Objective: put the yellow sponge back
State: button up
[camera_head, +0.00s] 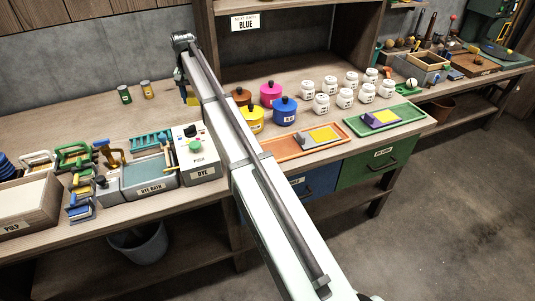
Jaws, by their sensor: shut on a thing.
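My gripper (183,88) hangs at the far end of my arm, over the back part of the bench, left of the shelf unit. It is shut on a small yellow piece, which looks like the yellow sponge (192,99). My arm hides part of it, and I cannot tell whether it touches the bench. An orange tray (283,154) holds a flat yellow patch and a grey piece. A green tray (408,120) holds a yellow patch and a purple block.
Coloured pots (285,111) and several white jars (345,98) stand right of my arm. The dye box (196,160), dye bath (150,178) and clamps crowd the left front. Two small cans (125,94) stand at the back left, with bare bench around them.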

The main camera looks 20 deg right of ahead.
jog(key=s+d+r, duration=0.2)
jog(key=s+d, duration=0.2)
jog(key=s, duration=0.7)
jog(key=s+d+r, duration=0.2)
jog(key=s+d, duration=0.2)
jog(key=s, duration=0.6)
jog(key=s+d+f+n, duration=0.1)
jog(key=d+f+n, duration=0.1)
jog(key=d+f, duration=0.3)
jog(key=s+d+f+n, duration=0.1)
jog(key=d+f, duration=0.3)
jog(key=d, duration=0.4)
jog(key=shift+w+a+f, duration=0.1)
jog(key=shift+a+f, duration=0.05)
jog(key=shift+f, duration=4.5)
jog(key=shift+f, duration=0.1)
jog(key=o, duration=1)
notch_tip(320, 180, up, 12)
jog(key=shift+r, duration=0.15)
